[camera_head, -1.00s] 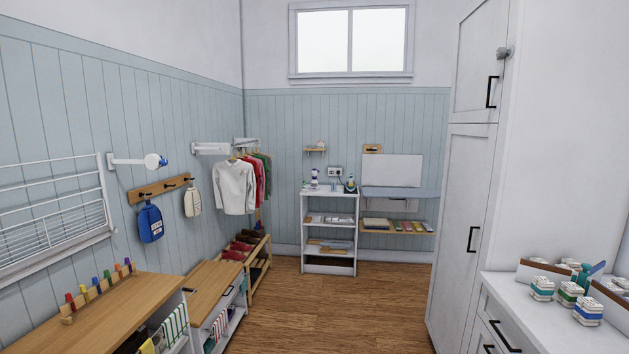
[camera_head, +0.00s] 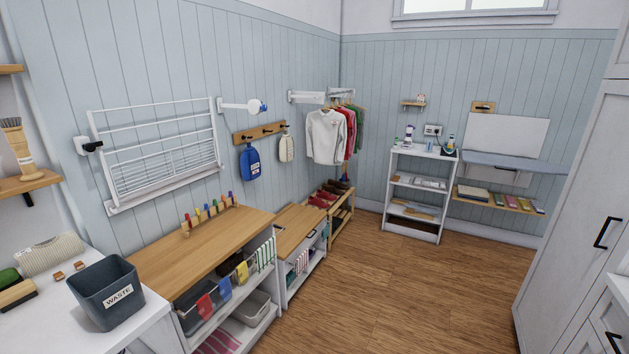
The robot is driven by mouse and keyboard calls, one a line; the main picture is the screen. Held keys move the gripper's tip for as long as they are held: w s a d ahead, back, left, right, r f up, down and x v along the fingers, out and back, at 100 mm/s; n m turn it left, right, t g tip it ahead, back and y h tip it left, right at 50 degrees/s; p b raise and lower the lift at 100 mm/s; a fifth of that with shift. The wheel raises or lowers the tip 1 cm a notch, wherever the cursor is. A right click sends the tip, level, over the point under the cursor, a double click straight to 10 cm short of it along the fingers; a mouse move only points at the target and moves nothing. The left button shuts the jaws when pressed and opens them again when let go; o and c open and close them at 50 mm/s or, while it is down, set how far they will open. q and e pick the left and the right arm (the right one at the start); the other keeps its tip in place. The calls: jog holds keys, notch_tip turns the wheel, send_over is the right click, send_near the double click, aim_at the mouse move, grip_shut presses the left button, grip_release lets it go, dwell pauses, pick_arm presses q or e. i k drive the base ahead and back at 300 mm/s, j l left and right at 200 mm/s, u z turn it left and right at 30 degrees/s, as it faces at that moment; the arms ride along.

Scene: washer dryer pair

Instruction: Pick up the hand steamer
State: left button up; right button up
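A small upright white and purple item (camera_head: 409,136) stands on top of the white shelf unit (camera_head: 389,181) against the back wall. It may be the hand steamer, but it is too small to tell. A dark holder with bottles (camera_head: 449,147) stands at the right end of the same top, near a wall outlet (camera_head: 433,130) with a cord. Neither of my grippers is in view.
A wooden-topped cabinet (camera_head: 190,255), a lower bench (camera_head: 296,228) and a shoe rack (camera_head: 343,222) line the left wall. A waste bin (camera_head: 106,292) stands on the left counter. A tall white cabinet (camera_head: 572,210) stands at right. The wooden floor (camera_head: 385,290) between is clear.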

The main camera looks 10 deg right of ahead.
aim_at(408, 140)
jog(key=i+l+z, duration=0.5)
jog(key=i+z, duration=0.2)
jog(key=i, duration=0.25)
jog(key=i+z, duration=0.35)
jog(key=i, duration=2.55)
jog(key=i+z, duration=0.2)
jog(key=i, duration=0.35)
jog(key=i+j+z, duration=0.2)
jog(key=i, duration=0.3)
jog(key=i+j+z, duration=0.1)
jog(key=i+z, duration=0.15)
jog(key=i, duration=0.3)
